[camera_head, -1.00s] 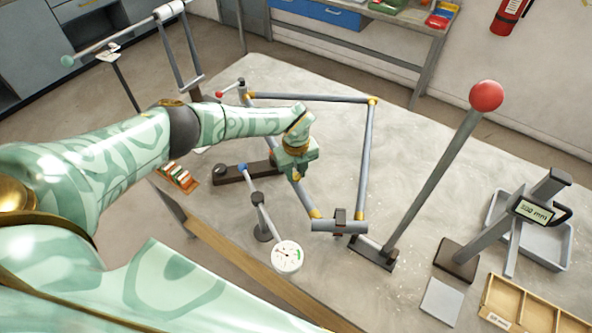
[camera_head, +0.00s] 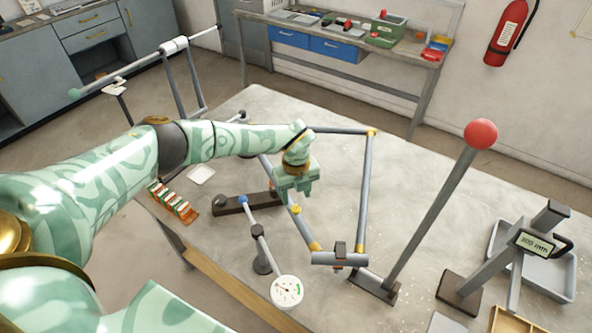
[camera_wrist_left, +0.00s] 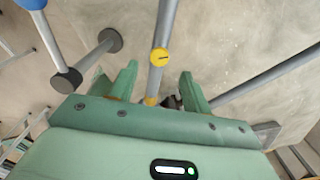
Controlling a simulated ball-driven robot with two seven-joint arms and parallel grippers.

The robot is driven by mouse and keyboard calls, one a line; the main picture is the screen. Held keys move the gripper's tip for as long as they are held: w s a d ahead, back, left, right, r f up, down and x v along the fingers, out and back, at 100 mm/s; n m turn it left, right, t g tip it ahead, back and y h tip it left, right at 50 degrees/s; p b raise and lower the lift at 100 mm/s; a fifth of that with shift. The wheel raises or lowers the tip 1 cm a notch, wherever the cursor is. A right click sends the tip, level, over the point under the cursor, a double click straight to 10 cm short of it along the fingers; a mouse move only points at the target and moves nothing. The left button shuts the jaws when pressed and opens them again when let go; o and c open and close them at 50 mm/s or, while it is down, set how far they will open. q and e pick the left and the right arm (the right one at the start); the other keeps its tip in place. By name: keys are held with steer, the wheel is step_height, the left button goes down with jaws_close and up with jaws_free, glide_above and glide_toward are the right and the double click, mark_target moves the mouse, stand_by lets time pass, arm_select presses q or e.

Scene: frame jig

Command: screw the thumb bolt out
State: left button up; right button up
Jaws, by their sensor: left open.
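The frame (camera_head: 367,190) of grey bars with yellow corner joints stands over the table. A round yellow head with a dark line, seemingly the thumb bolt (camera_head: 296,209), sits on its near left bar; it also shows in the left wrist view (camera_wrist_left: 159,55). My left gripper (camera_head: 296,199) is open and empty, just above the yellow head in the head view. In the left wrist view its two fingers (camera_wrist_left: 158,82) stand either side of the bar, with the yellow head beyond the fingertips. I see no contact. My right gripper is out of view.
A dial gauge (camera_head: 287,291) on a stand is near the front edge. A tall lever with a red ball (camera_head: 481,133) rises right of the frame. A digital height gauge (camera_head: 534,243) and a grey tray (camera_head: 566,280) are at the right. The table inside the frame is clear.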

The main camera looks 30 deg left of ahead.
mark_target(296, 208)
arm_select(q)
step_height(296, 208, up, 11)
steer(key=shift+r+b, duration=0.15)
steer(key=shift+b, duration=0.2)
